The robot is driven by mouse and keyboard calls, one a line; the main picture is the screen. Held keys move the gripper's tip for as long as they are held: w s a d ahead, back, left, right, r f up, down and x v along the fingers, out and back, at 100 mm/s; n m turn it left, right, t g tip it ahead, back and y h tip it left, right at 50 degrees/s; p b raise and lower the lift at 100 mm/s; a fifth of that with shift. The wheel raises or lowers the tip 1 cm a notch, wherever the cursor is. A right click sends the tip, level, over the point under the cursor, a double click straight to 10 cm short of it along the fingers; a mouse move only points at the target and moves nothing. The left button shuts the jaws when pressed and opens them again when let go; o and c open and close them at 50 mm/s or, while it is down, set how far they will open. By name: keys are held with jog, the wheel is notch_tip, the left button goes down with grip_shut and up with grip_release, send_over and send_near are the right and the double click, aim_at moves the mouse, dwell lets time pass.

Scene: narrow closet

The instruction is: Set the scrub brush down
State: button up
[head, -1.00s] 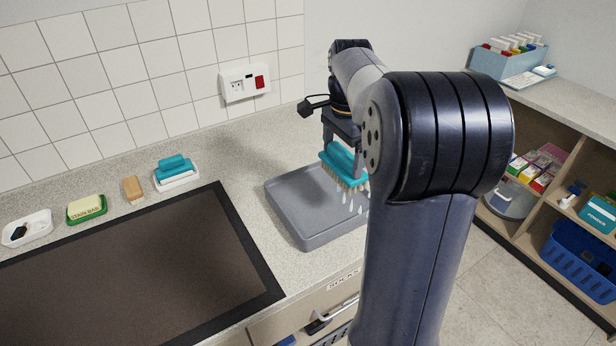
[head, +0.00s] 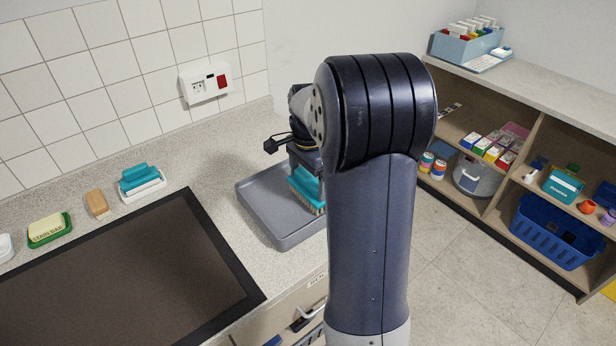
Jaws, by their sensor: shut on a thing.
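The scrub brush (head: 304,192) has a teal back and paler bristles pointing down. It is over the grey tray (head: 262,224) on the counter, near the tray's right side. Whether the bristles touch the tray floor cannot be told. My gripper (head: 305,166) is above the brush and shut on it. My arm hides the right part of the brush and the tray's right edge.
A dark sunken panel (head: 120,275) fills the counter's left front. A teal brush in a white dish (head: 142,184), a tan bar (head: 96,204) and a yellow bar in a green dish (head: 49,230) stand behind it. Shelves (head: 535,150) are at right.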

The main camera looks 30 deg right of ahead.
aim_at(308, 177)
jog(key=o, duration=0.7)
jog(key=shift+f, duration=0.15)
notch_tip(308, 177, up, 12)
jog(key=shift+r, duration=0.2)
notch_tip(308, 177, down, 12)
jog(key=shift+r, duration=1.7)
